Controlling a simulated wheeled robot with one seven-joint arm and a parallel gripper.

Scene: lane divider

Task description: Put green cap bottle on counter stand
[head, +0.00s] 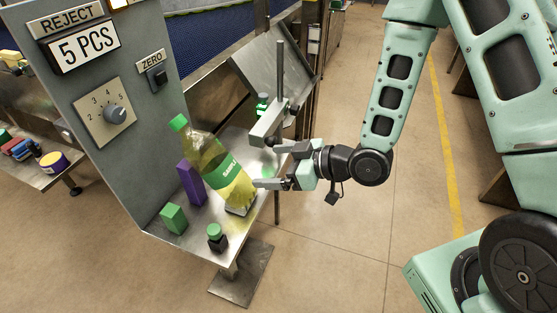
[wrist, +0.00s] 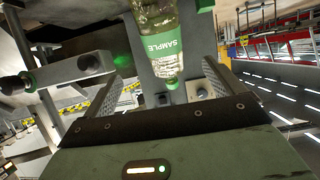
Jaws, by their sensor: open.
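The green cap bottle (head: 220,170) holds yellowish liquid and has a green label. Which part is the stand is unclear.
A purple box (head: 191,184), a green block (head: 173,218) and a small dark bottle with green cap (head: 216,237) stand around the bottle. A post with a grey bracket (head: 267,125) rises beside my gripper. A grey control panel (head: 115,95) bounds the counter's left side.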

